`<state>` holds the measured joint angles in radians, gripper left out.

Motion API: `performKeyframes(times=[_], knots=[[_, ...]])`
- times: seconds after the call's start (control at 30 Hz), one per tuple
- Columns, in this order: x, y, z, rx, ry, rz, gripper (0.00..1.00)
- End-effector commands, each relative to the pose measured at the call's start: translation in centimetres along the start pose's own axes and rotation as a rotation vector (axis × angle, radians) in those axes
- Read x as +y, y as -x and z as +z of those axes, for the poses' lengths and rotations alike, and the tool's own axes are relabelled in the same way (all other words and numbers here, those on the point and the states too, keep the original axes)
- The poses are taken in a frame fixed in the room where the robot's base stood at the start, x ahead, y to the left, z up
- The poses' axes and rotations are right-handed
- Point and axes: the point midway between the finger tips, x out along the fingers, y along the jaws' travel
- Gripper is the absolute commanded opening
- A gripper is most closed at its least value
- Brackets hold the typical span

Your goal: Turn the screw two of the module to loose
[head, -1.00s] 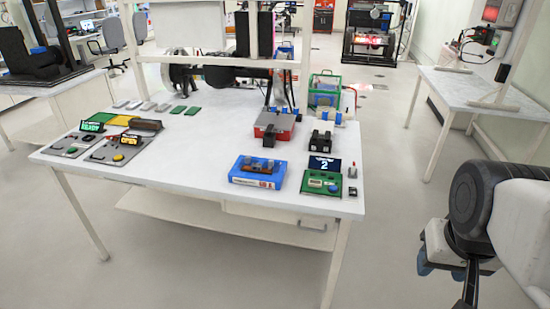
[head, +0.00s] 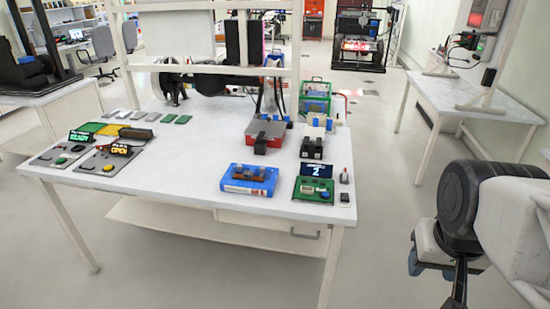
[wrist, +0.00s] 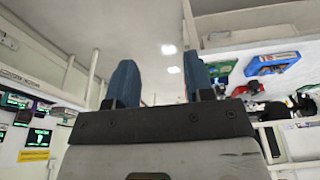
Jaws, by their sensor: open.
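A green module board (head: 313,191) with a dark display (head: 319,169) reading "2" sits near the front right of the white table (head: 190,195). Its individual screws are too small to tell apart. My gripper (head: 432,272) is at the right in the head view, beyond the table's right edge and apart from the module. In the wrist view my gripper (wrist: 160,78) shows two blue fingers spread apart with nothing between them.
A blue block (head: 249,180) stands left of the module. A red-grey box (head: 266,133) and a black device (head: 312,146) stand behind. Control panels (head: 105,162) are at the left. A second table (head: 475,100) is at the right. The floor between the tables is clear.

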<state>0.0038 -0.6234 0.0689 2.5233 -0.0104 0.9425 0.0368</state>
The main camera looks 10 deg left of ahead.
Motion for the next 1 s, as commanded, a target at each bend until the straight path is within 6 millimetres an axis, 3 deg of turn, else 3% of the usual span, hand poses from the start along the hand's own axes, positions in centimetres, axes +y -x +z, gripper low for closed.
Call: performKeyframes(times=[0.27, 0.6, 1.0], knots=[[-1.1, 0.4, -3.9, -0.017, -0.091, -0.006, 0.48], [-4.0, 0.6, -11.4, -0.048, -0.282, -0.010, 0.48], [-8.5, -0.7, -20.1, -0.085, -0.509, -0.002, 0.48]])
